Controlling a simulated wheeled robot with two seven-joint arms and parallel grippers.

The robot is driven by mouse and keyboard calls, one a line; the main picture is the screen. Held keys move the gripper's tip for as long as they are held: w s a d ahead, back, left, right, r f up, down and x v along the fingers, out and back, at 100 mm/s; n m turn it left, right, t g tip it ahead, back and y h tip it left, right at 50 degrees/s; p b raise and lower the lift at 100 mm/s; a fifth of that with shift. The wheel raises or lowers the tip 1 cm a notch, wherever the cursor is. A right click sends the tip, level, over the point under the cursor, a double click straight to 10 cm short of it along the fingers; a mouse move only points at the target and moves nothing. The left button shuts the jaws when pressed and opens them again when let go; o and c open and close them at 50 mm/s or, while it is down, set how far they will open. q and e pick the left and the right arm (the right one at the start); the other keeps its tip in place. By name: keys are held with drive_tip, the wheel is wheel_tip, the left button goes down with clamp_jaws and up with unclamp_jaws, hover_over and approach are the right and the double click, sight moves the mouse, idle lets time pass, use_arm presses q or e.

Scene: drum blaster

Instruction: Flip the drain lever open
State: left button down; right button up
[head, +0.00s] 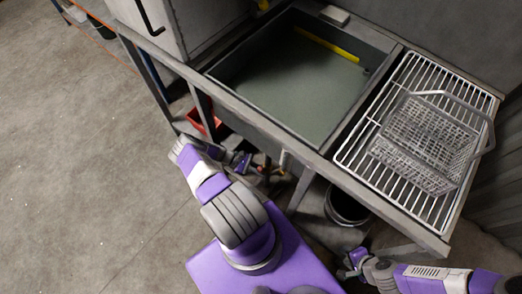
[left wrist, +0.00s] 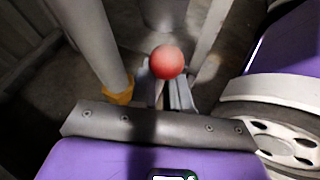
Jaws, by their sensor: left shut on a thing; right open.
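The drain lever's round red knob (left wrist: 167,61) shows in the left wrist view at the fingertips of my left gripper (left wrist: 166,84). The gripper is shut on the lever, and the fingers hide most of its shaft. In the head view my left gripper (head: 264,170) reaches under the front edge of the sink (head: 285,85); the lever is too small and dark there to make out clearly. My right gripper (head: 350,268) is open and empty low at the lower right, below the drying rack.
A wire rack (head: 355,150) right of the sink holds a grey basket (head: 420,150). A dark bucket (head: 345,207) stands beneath. A red container (head: 203,122) sits under the sink's left part. Metal legs stand close to my left gripper. The floor at left is clear.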

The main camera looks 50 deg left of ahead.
use_arm(q)
drive_tip(key=shift+w+a+r+h, duration=0.15)
drive_tip(key=shift+w+r+h, duration=0.2)
drive_tip(key=shift+r, duration=0.2)
drive_tip(key=c, duration=0.9)
unclamp_jaws()
drive_tip(key=shift+s, duration=0.15)
drive_tip(key=shift+s+f, duration=0.1)
drive_tip(key=shift+v, duration=3.75)
drive_tip(key=shift+c, duration=0.2)
